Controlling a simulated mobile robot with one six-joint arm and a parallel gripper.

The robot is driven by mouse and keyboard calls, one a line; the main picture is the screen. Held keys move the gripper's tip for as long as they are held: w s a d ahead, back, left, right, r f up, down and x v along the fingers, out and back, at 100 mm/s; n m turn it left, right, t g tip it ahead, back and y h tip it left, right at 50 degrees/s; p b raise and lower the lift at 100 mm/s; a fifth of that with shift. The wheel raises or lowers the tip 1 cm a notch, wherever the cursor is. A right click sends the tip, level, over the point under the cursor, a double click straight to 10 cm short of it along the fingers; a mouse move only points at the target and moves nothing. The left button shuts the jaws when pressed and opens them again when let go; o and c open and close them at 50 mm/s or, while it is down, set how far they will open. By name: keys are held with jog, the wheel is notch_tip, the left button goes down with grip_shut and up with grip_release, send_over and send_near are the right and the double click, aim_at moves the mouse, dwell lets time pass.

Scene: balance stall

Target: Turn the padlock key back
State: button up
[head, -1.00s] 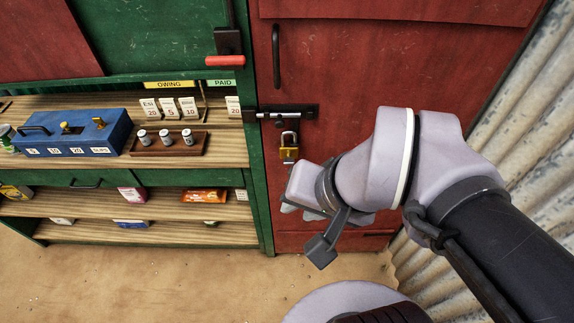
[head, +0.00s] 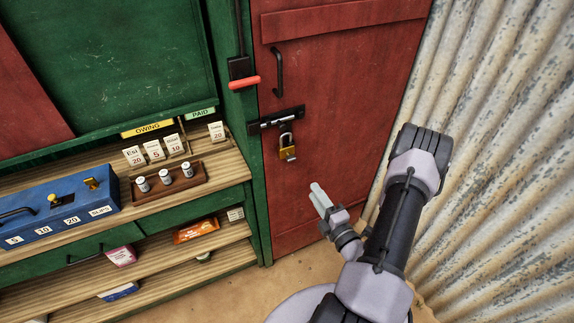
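A brass padlock (head: 288,153) with a grey shackle hangs from the dark bolt (head: 277,120) on the red door (head: 335,110). The key is too small to make out at the padlock. My gripper (head: 317,188) is below and to the right of the padlock, apart from it, with its pale fingers pointing up and left towards the door. The fingers look close together, but I cannot tell whether there is a gap between them. Nothing shows in them.
A black lever with a red grip (head: 245,82) is on the green post left of the door. A black door handle (head: 277,72) is above the bolt. Shelves with a blue box (head: 60,215) and a wooden tray (head: 155,194) stand at left. Corrugated metal (head: 480,150) bounds the right.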

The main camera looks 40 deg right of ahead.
aim_at(292, 160)
jog(key=b+x, duration=0.1)
jog(key=x, duration=1.3)
jog(key=shift+w+a+r, duration=0.1)
jog(key=shift+w, duration=0.2)
grip_shut()
